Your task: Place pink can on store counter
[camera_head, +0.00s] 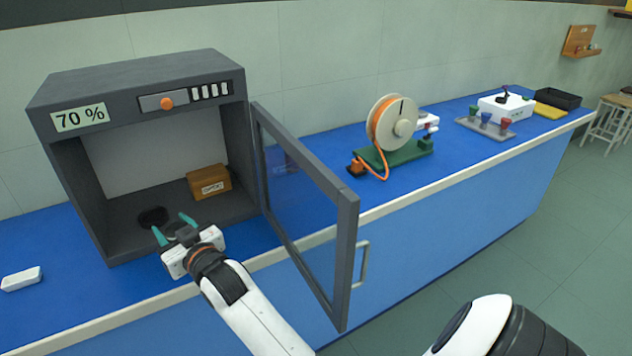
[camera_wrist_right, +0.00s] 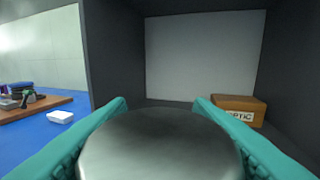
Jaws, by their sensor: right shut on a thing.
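My right gripper (camera_head: 173,228) is at the open front of a grey cabinet (camera_head: 140,70) marked "70 %". In the right wrist view its teal fingers (camera_wrist_right: 160,103) are shut on a smooth grey, metallic, round-topped thing (camera_wrist_right: 160,145). No pink shows on it, so I cannot tell whether it is the pink can. In the head view the held thing is mostly hidden by the gripper. A black round patch (camera_head: 152,217) shows on the cabinet floor just beyond the fingers. My left gripper is not in view. No counter is marked as the store counter.
The cabinet's glass door (camera_head: 300,205) stands open to the right. A brown box (camera_head: 209,182) sits inside, at right. A blue bench (camera_head: 330,135) carries an orange spool stand (camera_head: 393,125) and a white device (camera_head: 505,108). A small white block (camera_head: 21,279) lies at left.

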